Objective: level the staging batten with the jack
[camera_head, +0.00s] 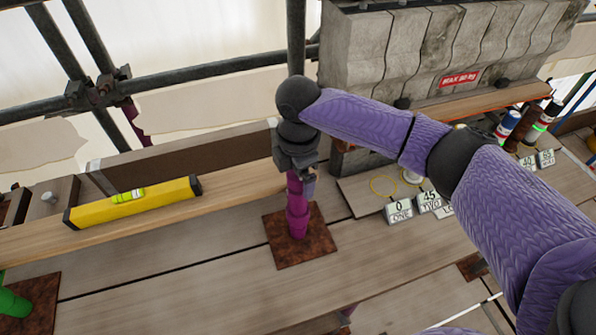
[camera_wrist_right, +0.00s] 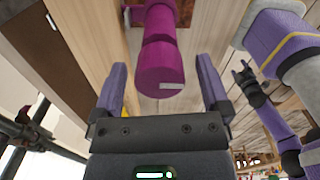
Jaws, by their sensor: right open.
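The wooden staging batten (camera_head: 220,196) runs across the left half of the head view. A yellow spirit level (camera_head: 160,198) with a green vial lies along it; the bubble is too small to read. A magenta jack (camera_head: 297,215) stands on a rusty plate (camera_head: 283,252), below my right gripper (camera_head: 308,178). In the right wrist view, the open fingers flank the magenta cylinder (camera_wrist_right: 160,68), with gaps on both sides. A green jack (camera_head: 12,303) shows partly at the left edge. My left gripper (camera_wrist_right: 244,76) seems to show small at the right; its jaws are unclear.
Grey stone blocks (camera_head: 430,45) with a red label stand behind. Numbered tags (camera_head: 400,211) lie on boards at the right, with several marked cylinders (camera_head: 508,125) beyond. Scaffold tubes (camera_head: 215,72) cross at the back left. The front planks (camera_head: 180,290) are mostly clear.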

